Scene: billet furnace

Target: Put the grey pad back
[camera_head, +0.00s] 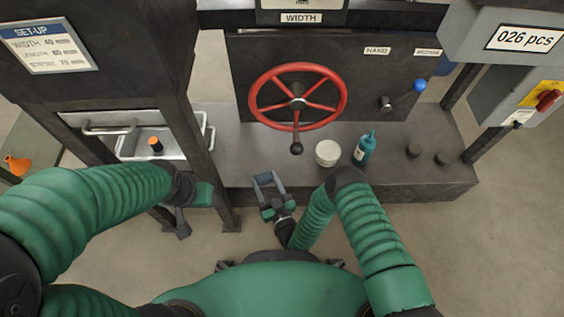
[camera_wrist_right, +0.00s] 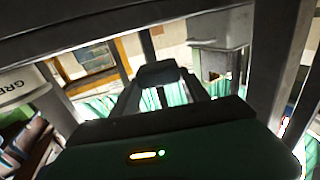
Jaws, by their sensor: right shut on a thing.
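My right gripper (camera_head: 268,184) is in front of the bench's front edge, left of centre in the head view. Its fingers are shut on a small grey block, which I take to be the grey pad (camera_head: 263,178). In the right wrist view the pad (camera_wrist_right: 158,73) shows as a dark block between the fingertips, clear of any surface. My left gripper (camera_head: 183,222) hangs beside the dark frame post at the left; its fingers are too small and dark to read.
The bench (camera_head: 225,150) carries a white tub (camera_head: 327,153), a teal bottle (camera_head: 363,148) and two dark round pieces (camera_head: 413,150) at right. A red handwheel (camera_head: 298,97) stands above it. A pale tray (camera_head: 180,148) holding an orange-and-black item (camera_head: 155,144) is at left.

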